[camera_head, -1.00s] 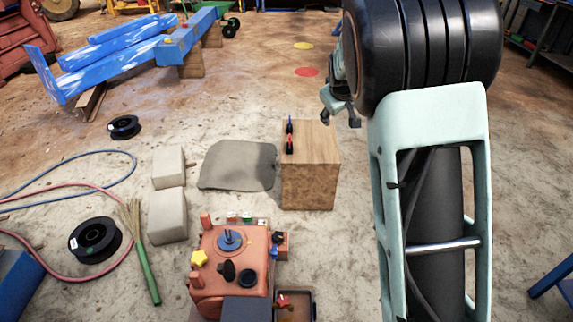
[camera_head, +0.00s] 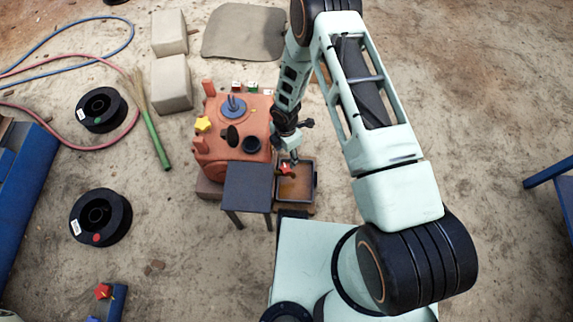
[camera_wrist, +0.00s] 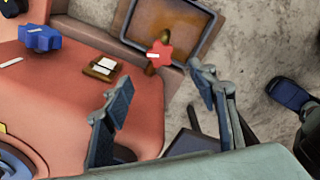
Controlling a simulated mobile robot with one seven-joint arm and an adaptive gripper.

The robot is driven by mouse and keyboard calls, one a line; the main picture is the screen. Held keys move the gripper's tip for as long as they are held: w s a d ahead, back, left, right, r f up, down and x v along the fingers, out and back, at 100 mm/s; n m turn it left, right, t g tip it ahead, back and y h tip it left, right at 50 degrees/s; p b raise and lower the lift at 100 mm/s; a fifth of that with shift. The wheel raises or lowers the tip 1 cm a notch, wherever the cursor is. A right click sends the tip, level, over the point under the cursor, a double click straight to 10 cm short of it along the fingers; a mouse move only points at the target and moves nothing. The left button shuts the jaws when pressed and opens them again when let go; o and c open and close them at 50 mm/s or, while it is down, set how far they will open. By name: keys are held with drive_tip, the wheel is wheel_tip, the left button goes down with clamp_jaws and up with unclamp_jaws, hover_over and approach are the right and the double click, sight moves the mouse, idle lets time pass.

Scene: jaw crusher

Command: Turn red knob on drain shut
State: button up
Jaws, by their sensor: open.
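The red star-shaped knob (camera_head: 286,169) sits on the drain at the side of the orange machine, over a rusty tray. In the wrist view the red knob (camera_wrist: 160,54) shows whole, on a short brown stem, with the tray behind it. My gripper (camera_wrist: 158,95) is open and empty, its two fingers spread below the knob in that picture and apart from it. In the head view my gripper (camera_head: 296,152) is just above the knob, small and partly hidden by my wrist. The orange jaw crusher (camera_head: 232,130) stands left of it.
The drain tray (camera_head: 308,185) has raised rims; its wooden-brown inside shows in the wrist view (camera_wrist: 175,18). A blue knob (camera_wrist: 40,37) lies on the crusher side. Open floor lies to the right.

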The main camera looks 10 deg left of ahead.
sight(286, 168)
wheel_tip(286, 168, down, 10)
drive_tip(key=b, duration=0.3)
drive_tip(key=shift+f, duration=0.25)
drive_tip(key=c, duration=1.2)
drive_tip(key=shift+o, duration=0.2)
drive_tip(key=shift+f+m+b, duration=0.1)
drive_tip(key=shift+m+b, duration=0.55)
drive_tip(key=shift+m, duration=0.15)
drive_tip(key=m+b, duration=0.1)
drive_tip(key=m, duration=0.1)
drive_tip(key=shift+m, duration=0.4)
drive_tip(key=o, duration=1.2)
drive_tip(key=shift+c, duration=0.2)
